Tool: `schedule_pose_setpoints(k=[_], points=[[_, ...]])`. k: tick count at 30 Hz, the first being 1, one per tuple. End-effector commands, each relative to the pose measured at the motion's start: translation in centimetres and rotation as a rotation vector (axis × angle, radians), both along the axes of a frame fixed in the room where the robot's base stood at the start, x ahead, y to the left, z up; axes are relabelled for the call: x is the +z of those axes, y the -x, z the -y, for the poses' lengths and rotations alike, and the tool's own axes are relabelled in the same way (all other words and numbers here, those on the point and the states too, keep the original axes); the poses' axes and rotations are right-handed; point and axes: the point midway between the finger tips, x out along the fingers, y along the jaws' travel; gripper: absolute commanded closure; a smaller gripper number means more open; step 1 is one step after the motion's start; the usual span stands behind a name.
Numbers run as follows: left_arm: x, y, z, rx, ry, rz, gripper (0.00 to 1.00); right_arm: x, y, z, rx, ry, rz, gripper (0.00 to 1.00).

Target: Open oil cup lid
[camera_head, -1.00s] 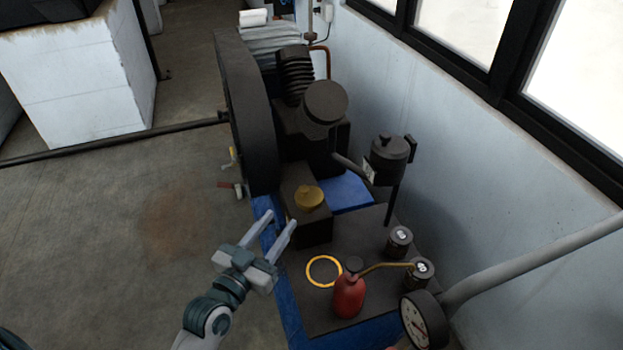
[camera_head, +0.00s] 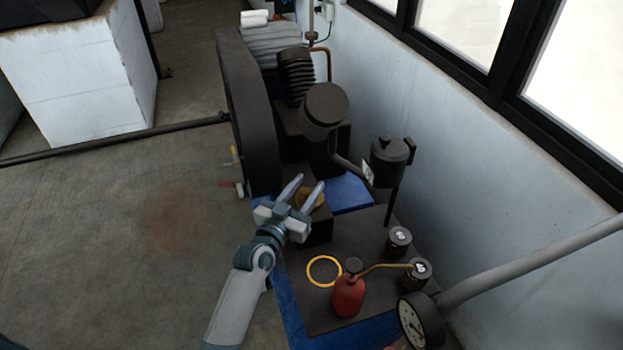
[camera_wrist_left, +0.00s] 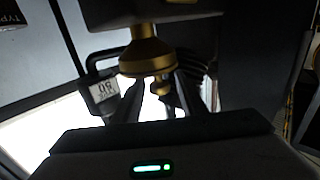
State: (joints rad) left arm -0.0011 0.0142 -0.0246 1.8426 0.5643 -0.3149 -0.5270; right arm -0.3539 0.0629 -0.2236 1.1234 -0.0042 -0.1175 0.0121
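The brass oil cup (camera_head: 318,202) sits on the dark block of the machine. In the head view my left gripper (camera_head: 308,184) reaches over it and partly hides it. Its two fingers are apart, with nothing seen held between them. In the left wrist view, which looks upside down, the brass cup (camera_wrist_left: 146,58) hangs from a dark surface at the top, with its flared lid and small knob pointing down toward the dark fingers. The knob appears between the fingers; I cannot tell whether they touch it. My right gripper is out of view.
A red oil can (camera_head: 348,297), a yellow ring (camera_head: 324,271) and small dark weights (camera_head: 398,241) stand on the dark plate in front. A large flywheel (camera_head: 248,115) is to the left, a dark canister (camera_head: 389,160) to the right. A gauge (camera_head: 421,322) is near the bottom right.

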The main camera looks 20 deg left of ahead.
Motion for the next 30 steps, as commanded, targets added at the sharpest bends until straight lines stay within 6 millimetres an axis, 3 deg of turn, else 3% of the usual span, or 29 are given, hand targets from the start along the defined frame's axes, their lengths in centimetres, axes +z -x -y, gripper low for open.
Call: schedule_pose_setpoints(k=[6,18,19,24,30], points=[[0.1,-2.3,0.4,0.0,0.0,0.001,0.62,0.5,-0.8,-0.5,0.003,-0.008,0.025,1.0],[0.0,-2.8,0.5,0.0,-0.001,0.0,0.62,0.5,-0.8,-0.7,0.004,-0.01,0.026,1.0],[0.0,-2.8,0.5,0.0,0.0,0.0,0.64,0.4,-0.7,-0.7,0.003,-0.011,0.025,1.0],[0.0,-2.8,0.5,0.0,-0.001,0.0,1.0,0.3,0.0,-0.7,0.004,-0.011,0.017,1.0],[0.0,-2.8,0.5,0.0,-0.002,-0.001,1.0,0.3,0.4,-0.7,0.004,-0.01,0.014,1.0]])
